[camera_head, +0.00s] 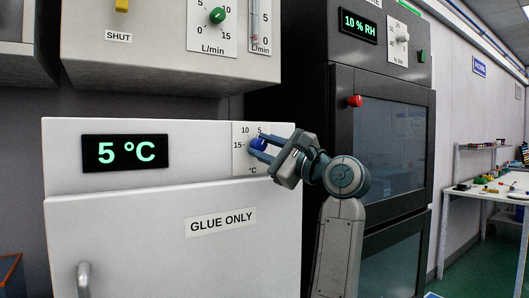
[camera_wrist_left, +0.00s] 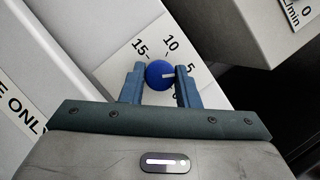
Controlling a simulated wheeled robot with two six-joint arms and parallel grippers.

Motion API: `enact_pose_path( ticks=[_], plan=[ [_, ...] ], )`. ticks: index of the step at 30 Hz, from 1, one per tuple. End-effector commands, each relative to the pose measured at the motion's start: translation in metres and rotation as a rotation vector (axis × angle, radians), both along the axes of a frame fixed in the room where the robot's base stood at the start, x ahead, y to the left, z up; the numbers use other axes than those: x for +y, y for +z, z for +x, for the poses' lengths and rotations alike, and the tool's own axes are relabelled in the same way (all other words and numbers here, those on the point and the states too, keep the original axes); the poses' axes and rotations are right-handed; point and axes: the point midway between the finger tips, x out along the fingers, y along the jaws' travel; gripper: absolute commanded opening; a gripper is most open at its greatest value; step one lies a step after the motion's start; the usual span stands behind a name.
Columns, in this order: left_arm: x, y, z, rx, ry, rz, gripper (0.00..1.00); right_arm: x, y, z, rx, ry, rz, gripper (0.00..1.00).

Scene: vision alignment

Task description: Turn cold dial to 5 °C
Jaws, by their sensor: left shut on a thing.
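The blue cold dial (camera_head: 258,145) sits on a white scale plate marked 15, 10 and 5 on the white fridge. It also shows in the left wrist view (camera_wrist_left: 159,74), where its white pointer line points right, toward the 5. The fridge display (camera_head: 125,152) reads 5 °C in green. My left gripper (camera_head: 263,146) is shut on the dial. In the left wrist view its two fingers (camera_wrist_left: 159,70) stand on either side of the dial. My right gripper is in neither view.
Above the fridge hangs a white cabinet (camera_head: 150,50) with a green knob (camera_head: 217,15) and a "SHUT" label. The fridge door (camera_head: 140,260) has a handle and a "GLUE ONLY" label. A dark cabinet (camera_head: 390,150) stands to the right. A workbench (camera_head: 490,193) is farther right.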

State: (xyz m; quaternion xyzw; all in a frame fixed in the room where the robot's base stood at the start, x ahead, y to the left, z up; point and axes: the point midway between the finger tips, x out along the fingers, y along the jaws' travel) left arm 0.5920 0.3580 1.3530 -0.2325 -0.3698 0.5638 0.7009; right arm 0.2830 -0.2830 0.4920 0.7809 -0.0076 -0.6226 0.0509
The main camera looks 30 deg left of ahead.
Motion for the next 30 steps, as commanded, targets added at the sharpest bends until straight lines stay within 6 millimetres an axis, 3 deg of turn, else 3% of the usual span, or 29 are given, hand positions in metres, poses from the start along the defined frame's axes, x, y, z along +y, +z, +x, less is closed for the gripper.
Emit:
enact_pose_path(
  ticks=[14,15,18,30],
  plan=[
    [0.0000,-0.0009,-0.0001,-0.012,0.001,-0.007,0.06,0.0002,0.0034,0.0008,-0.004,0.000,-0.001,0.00],
    [0.0000,-0.0009,-0.0001,-0.012,0.001,-0.007,0.34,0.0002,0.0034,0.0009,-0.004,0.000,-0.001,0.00],
    [0.0000,-0.0008,0.0000,-0.011,0.000,-0.006,0.50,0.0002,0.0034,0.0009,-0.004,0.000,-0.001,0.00],
    [-0.0087,-0.0039,-0.0001,-0.011,-0.002,-0.007,0.50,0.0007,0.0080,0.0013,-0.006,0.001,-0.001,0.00]
  ],
)
